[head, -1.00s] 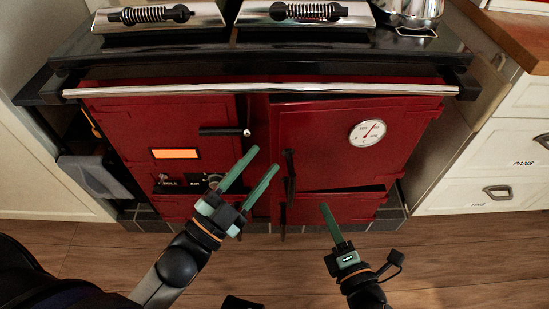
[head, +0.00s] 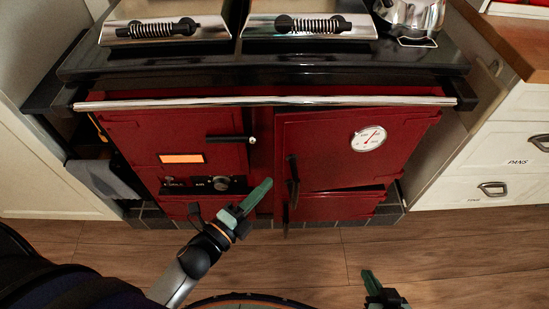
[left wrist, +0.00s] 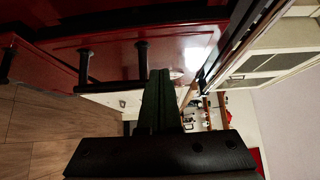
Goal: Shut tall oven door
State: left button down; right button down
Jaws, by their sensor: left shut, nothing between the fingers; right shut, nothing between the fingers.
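The red range stove holds a red door with a round white gauge (head: 345,140) on its right side. This door stands slightly ajar, with a dark gap along its lower edge, and has a black upright handle (head: 292,180) at its left edge. I cannot tell for sure which door is the tall oven door. My left gripper (head: 266,186) is shut and empty, in front of the stove and left of that handle. Its closed green fingers (left wrist: 160,100) also show in the left wrist view. My right gripper (head: 369,276) is shut and empty, low over the floor, apart from the stove.
A chrome rail (head: 265,101) runs across the stove front. A second red door (head: 180,135) with a black handle sits on the left. A grey towel (head: 102,180) hangs at the left side. White drawers (head: 510,165) stand at the right. The wooden floor (head: 310,260) in front is clear.

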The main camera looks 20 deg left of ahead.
aim_at(286, 150)
pick_arm(q)
jog(key=w, duration=0.7)
jog(key=shift+w+d, duration=0.2)
jog(key=shift+w, duration=0.15)
jog(key=shift+w+a, duration=0.15)
jog(key=shift+w, duration=0.2)
jog(key=w, duration=0.1)
jog(key=w+a+h, duration=0.1)
jog(key=w+m, duration=0.1)
jog(key=shift+w+a+g+h, duration=0.15)
jog(key=shift+a+g+h, duration=0.15)
jog(key=shift+g, duration=0.1)
